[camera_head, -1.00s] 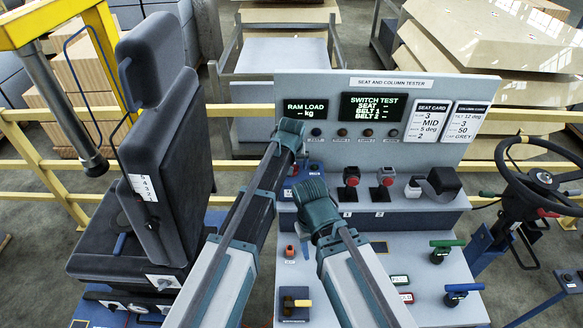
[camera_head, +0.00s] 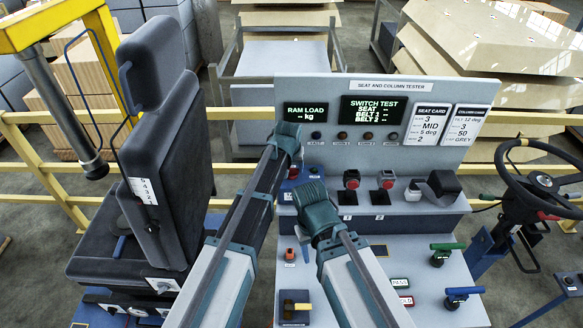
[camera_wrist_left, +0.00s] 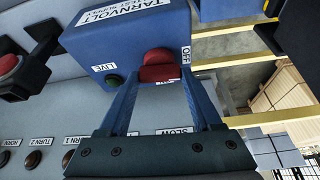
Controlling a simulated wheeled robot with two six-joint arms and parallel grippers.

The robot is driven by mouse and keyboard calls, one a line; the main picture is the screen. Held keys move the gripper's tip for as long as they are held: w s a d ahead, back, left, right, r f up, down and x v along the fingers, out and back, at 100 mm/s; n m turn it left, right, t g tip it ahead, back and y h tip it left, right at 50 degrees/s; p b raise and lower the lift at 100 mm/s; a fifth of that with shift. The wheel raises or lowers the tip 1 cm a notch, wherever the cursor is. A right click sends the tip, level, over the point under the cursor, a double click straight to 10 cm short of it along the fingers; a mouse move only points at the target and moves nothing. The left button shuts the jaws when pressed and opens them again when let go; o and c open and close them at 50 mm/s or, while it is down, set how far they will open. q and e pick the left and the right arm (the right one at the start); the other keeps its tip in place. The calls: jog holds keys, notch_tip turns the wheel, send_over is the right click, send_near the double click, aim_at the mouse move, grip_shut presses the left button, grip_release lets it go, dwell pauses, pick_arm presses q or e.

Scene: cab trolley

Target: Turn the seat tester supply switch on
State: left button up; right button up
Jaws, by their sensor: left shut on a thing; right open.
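The supply switch box (camera_wrist_left: 120,40) is blue, lettered TARNVOLT and TEST SUPPLY, and fills the upper middle of the left wrist view. Its red knob (camera_wrist_left: 160,66) sits between the fingertips of my left gripper (camera_wrist_left: 160,82), which is shut on it. A dark green lamp (camera_wrist_left: 110,80) marked LIVE is beside the knob and looks unlit. In the head view my left gripper (camera_head: 288,150) reaches the left end of the console and hides most of the box. My right gripper (camera_head: 318,220) is open above the console's front; its fingers are mostly hidden.
The tester panel (camera_head: 430,85) shows RAM LOAD and SWITCH TEST screens with blank readings. Two red buttons (camera_head: 387,179) stand right of the grippers. A dark seat (camera_head: 165,160) is at left, a steering wheel (camera_head: 545,185) at right.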

pick_arm(q)
jog(key=m+h, duration=0.1)
jog(key=m, duration=0.3)
jog(key=shift+a+h, duration=0.15)
jog(key=shift+h, duration=0.25)
jog(key=m, duration=0.2)
jog(key=m+g+h, duration=0.1)
jog(key=m, duration=0.2)
jog(key=shift+w+a+g, duration=0.1)
jog(key=shift+w+g, duration=0.1)
jog(key=shift+g, duration=0.1)
jog(key=m+g+h, duration=0.1)
jog(key=m, duration=0.3)
jog(key=shift+w, duration=0.1)
jog(key=shift+m+g, duration=0.9)
jog(key=shift+m, duration=1.1)
jog(key=o, duration=1.4)
